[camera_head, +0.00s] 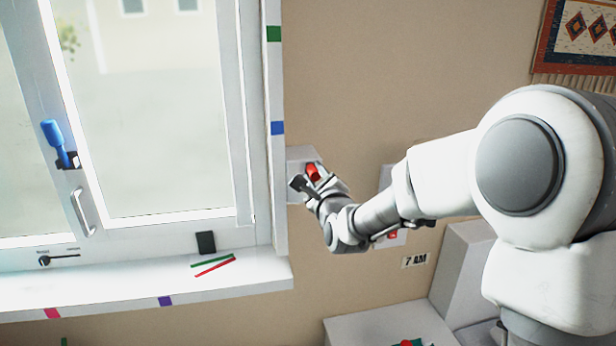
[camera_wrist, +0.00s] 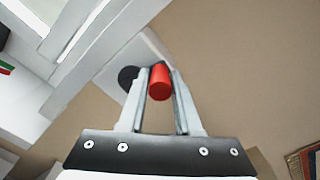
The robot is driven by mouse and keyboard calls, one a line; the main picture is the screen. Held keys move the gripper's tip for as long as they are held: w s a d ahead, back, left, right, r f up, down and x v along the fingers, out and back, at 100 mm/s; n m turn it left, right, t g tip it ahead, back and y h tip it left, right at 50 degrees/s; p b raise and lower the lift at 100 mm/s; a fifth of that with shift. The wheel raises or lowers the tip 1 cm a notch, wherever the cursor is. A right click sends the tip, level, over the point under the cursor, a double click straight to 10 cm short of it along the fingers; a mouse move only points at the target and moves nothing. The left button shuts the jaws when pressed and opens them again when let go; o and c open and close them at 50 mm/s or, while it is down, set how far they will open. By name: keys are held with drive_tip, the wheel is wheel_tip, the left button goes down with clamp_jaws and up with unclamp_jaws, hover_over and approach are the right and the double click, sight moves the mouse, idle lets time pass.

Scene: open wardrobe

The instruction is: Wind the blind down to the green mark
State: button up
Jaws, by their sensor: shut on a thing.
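A red knob (camera_head: 312,172) sits at a white box (camera_head: 294,160) on the wall, just right of the window. My gripper (camera_head: 307,181) is shut on this knob. In the wrist view the red knob (camera_wrist: 160,83) is between the two fingers of my gripper (camera_wrist: 160,75), with a dark round part (camera_wrist: 127,77) beside it. The green mark (camera_head: 273,34) is high on the right window frame, above a blue mark (camera_head: 277,128). I cannot make out the blind's lower edge in either view.
A blue-handled latch (camera_head: 54,138) and a silver handle (camera_head: 81,212) are on the window frame. Another wall box with a red part (camera_head: 392,235) is behind my arm.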

drive_tip(key=shift+w+d+f, duration=0.15)
drive_tip(key=shift+d, duration=0.45)
drive_tip(key=shift+w+d+f+b, duration=0.25)
drive_tip(key=shift+d+f+b, duration=0.3)
drive_tip(key=shift+d+b, duration=0.2)
drive_tip(key=shift+w+d+f+b, duration=0.1)
drive_tip(key=shift+d+f+b, duration=0.25)
drive_tip(key=shift+f+b, duration=0.45)
